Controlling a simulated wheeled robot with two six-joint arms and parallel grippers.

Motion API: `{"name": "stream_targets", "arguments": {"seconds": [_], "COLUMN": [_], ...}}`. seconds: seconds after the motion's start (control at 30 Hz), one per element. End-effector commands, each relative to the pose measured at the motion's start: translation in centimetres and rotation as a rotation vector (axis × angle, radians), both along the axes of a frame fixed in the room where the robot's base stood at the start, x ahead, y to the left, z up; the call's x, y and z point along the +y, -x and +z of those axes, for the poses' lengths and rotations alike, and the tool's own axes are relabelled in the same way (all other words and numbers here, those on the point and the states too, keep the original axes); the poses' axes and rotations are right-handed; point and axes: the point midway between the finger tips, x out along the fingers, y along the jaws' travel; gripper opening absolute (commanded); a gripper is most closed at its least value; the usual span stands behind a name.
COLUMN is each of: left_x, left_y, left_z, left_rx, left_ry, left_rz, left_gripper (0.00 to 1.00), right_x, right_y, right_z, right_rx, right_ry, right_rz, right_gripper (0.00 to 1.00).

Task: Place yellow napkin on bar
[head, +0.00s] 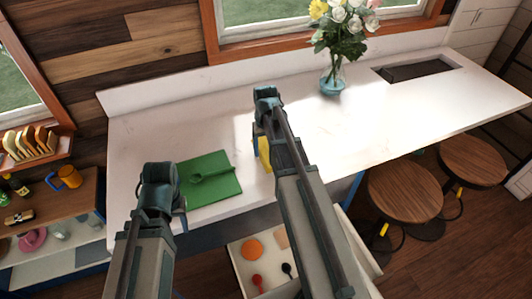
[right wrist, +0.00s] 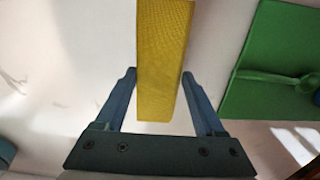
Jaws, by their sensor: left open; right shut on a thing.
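The yellow napkin (head: 265,153) is a flat folded strip, partly hidden by my right arm in the head view. In the right wrist view the napkin (right wrist: 164,60) lies between the fingers of my right gripper (right wrist: 160,84), which is shut on it. In the head view my right gripper (head: 264,138) is over the white bar (head: 215,115), right of the green mat. I cannot tell whether the napkin touches the bar. My left gripper (head: 180,219) is open and empty, near the bar's front edge by the mat's lower left corner.
A green mat (head: 222,181) with a green spoon (head: 212,174) lies on the bar. A flower vase (head: 333,78) and a sink (head: 415,70) are further right. An open drawer (head: 240,268) juts out below. Stools (head: 405,190) stand at right. The bar's back left is clear.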

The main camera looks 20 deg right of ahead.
Motion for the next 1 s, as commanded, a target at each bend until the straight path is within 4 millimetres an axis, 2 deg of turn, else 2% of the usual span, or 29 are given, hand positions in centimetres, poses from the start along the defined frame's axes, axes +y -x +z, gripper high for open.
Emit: {"name": "stream_targets", "arguments": {"seconds": [0.1,0.33,0.77,0.8,0.93,1.0], "left_x": [0.0,0.0,0.0,0.0,0.0,0.0], "left_y": [0.0,0.0,0.0,0.0,0.0,0.0], "left_z": [-0.5,-3.7,-4.0,-4.0,-3.9,-3.9], "left_rx": [0.0,0.0,0.0,0.0,0.0,0.0], "left_ry": [0.0,-0.001,-0.002,-0.002,-0.002,-0.002], "left_rz": [0.0,-0.007,-0.009,-0.009,-0.009,-0.009], "left_gripper": [0.47,0.47,0.47,0.47,0.47,0.47], "right_x": [-0.7,-0.6,-0.6,-0.6,-0.6,-0.6], "right_y": [-1.2,-0.8,-0.8,-0.8,-0.8,-0.8], "right_z": [-0.5,-3.7,-4.0,-4.0,-3.9,-3.9], "right_rx": [0.0,0.0,0.0,0.0,0.0,0.0], "right_ry": [0.0,0.0,0.0,0.0,0.0,0.0], "right_rz": [-0.001,0.0,0.0,0.0,0.0,0.0], "right_gripper": [0.17,0.17,0.17,0.73,0.96,1.0]}}
